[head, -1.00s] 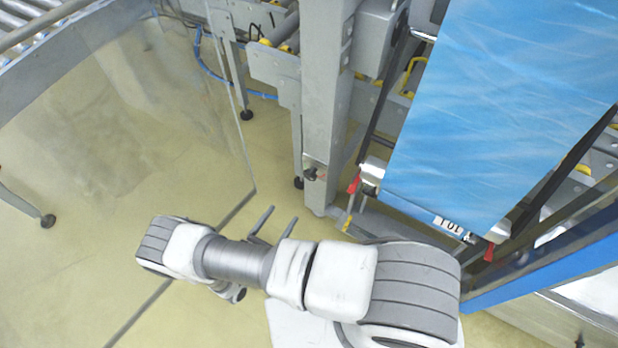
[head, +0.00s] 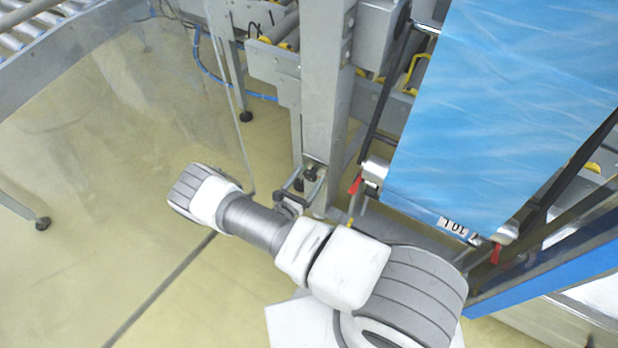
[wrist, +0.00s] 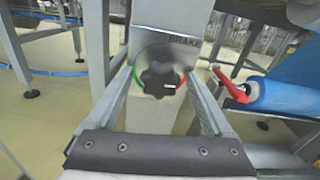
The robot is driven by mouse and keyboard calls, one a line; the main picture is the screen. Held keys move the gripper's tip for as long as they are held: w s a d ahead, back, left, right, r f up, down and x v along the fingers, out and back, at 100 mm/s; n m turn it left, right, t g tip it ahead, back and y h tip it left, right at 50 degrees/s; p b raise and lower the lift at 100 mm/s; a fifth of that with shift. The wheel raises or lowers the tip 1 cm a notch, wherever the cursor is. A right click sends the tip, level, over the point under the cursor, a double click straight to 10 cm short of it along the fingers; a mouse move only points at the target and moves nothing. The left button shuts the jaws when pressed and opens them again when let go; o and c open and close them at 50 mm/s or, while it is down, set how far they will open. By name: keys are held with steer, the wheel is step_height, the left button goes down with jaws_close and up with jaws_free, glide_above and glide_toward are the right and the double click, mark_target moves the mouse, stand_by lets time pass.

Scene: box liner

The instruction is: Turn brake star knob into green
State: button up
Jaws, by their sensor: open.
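The black brake star knob (wrist: 160,78) sits on the grey post under a "BRAKE" label in the wrist view. A green arc (wrist: 124,80) lies on its left side and a red arc (wrist: 183,84) on its right. The white mark on the knob points right, toward the red end. My gripper (wrist: 157,88) is open, with one finger on each side of the knob; I cannot tell whether they touch it. In the head view my gripper (head: 302,190) is at the knob (head: 311,173), low on the post.
A red lever (wrist: 230,86) and the blue film roll (wrist: 285,92) are close to the right of the knob. The grey post (head: 325,100) stands behind it. A clear panel (head: 150,100) is to the left, with open floor below it.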

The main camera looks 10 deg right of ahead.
steer(key=shift+c, duration=0.2)
jaws_close()
stand_by(0.3)
steer(key=shift+n, duration=0.4)
steer(key=n, duration=0.3)
steer(key=shift+n, duration=0.4)
steer(key=n, duration=0.3)
steer(key=shift+n, duration=0.3)
steer(key=n, duration=0.4)
steer(key=shift+d+n, duration=0.1)
steer(key=shift+n, duration=2.2)
